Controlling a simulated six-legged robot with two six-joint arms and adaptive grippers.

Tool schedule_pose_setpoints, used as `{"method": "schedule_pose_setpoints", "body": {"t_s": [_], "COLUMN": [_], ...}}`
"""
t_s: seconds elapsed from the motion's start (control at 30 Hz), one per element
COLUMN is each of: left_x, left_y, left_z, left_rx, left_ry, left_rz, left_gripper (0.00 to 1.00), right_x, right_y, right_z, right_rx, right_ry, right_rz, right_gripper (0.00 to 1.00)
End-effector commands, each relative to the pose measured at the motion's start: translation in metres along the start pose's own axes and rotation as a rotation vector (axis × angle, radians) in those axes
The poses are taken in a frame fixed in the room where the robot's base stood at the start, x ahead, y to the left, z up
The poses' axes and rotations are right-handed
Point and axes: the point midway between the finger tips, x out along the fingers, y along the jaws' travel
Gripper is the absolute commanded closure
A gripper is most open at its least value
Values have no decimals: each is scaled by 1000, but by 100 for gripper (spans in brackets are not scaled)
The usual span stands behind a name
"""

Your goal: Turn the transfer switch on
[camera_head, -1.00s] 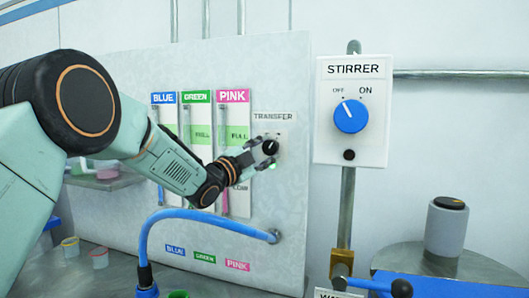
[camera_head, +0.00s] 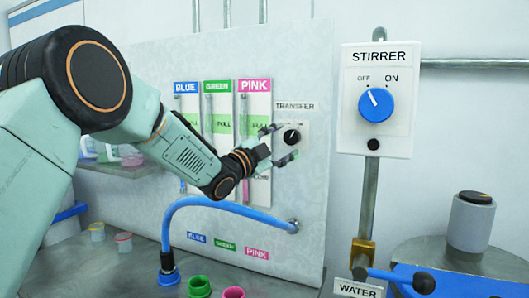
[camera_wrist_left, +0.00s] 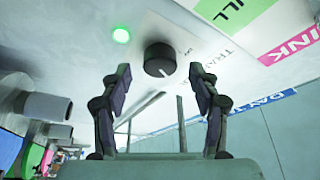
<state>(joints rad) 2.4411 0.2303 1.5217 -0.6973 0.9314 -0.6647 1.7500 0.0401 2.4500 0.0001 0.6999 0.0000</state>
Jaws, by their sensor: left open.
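The transfer switch is a round black knob (camera_head: 291,137) with a pale pointer mark, under the TRANSFER label (camera_head: 295,105) on the grey panel. My left gripper (camera_head: 280,145) is open in front of the knob, and its fingers hold nothing. In the left wrist view the knob (camera_wrist_left: 160,58) lies ahead of and between the two spread fingertips (camera_wrist_left: 160,80), apart from them. A green lamp (camera_wrist_left: 121,36) glows beside the knob there. My right gripper is not in view.
A STIRRER box (camera_head: 380,100) with a blue knob (camera_head: 376,104) is right of the panel. BLUE, GREEN and PINK gauges (camera_head: 223,125) are left of the switch. A blue hose (camera_head: 200,202) arches below my arm. A grey cylinder (camera_head: 470,222) stands at right.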

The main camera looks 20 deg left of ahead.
Motion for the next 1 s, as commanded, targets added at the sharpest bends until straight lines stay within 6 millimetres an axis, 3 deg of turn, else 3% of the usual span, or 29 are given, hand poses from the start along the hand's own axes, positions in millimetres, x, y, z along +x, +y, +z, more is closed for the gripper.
{"method": "schedule_pose_setpoints", "body": {"t_s": [0.5,0.7,1.0], "left_x": [-84,-98,-100], "left_y": [-2,-1,0], "left_z": [0,-1,-1], "left_rx": [-3,-2,1], "left_ry": [0,2,3], "left_rz": [-3,-1,0], "left_gripper": [38,38,38], "right_x": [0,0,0], "right_y": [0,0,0], "right_z": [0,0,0], "right_rx": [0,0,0], "right_ry": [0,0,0], "right_rz": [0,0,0], "right_gripper": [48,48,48]}}
